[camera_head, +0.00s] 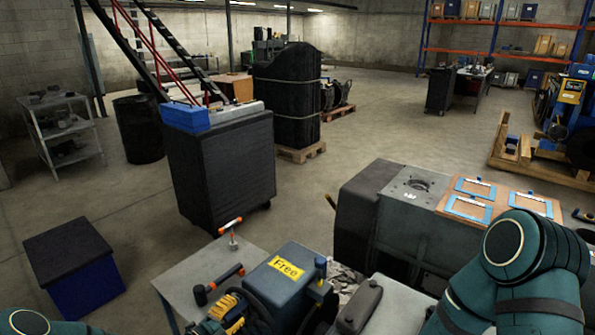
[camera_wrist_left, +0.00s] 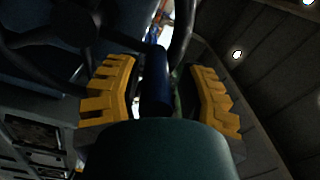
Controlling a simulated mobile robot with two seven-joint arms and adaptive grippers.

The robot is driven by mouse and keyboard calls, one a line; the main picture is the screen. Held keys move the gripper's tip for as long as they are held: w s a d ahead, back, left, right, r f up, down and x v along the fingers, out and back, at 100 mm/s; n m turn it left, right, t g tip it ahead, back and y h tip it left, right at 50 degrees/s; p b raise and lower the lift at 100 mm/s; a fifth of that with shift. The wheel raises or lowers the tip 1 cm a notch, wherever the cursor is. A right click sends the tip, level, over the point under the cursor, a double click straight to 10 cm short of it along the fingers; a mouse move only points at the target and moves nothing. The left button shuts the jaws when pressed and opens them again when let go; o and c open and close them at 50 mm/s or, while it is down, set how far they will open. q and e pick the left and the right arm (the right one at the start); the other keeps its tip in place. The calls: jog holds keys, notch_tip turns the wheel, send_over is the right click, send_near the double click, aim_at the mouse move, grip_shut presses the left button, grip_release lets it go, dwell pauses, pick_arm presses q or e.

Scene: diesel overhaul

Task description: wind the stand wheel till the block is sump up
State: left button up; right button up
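My left gripper (camera_head: 228,312), with yellow finger pads, is at the bottom of the head view beside a dark curved wheel rim (camera_head: 262,308). The rim is partly hidden by the gripper and the frame edge. In the left wrist view my left gripper (camera_wrist_left: 163,95) is open, with a dark blue cylindrical handle (camera_wrist_left: 154,80) between its pads and gaps on both sides. Dark wheel spokes (camera_wrist_left: 72,28) show at upper left there. A blue-grey housing (camera_head: 285,275) with a yellow "Free" label stands behind the wheel. Which way the block faces is unclear. My right gripper is out of view.
A grey table (camera_head: 190,278) beside the housing holds an orange-and-black hammer (camera_head: 218,285) and another orange-handled tool (camera_head: 231,230). A dark bench (camera_head: 405,235) with blue-framed sheets (camera_head: 468,207) is at right, near my right arm. Open floor lies beyond.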

pick_arm(q)
jog(key=shift+o, duration=0.5)
jog(key=shift+s+d+f, duration=0.1)
jog(key=shift+f, duration=0.05)
jog(key=shift+s, duration=0.1)
jog(key=p+v, duration=0.2)
jog(key=v, duration=0.5)
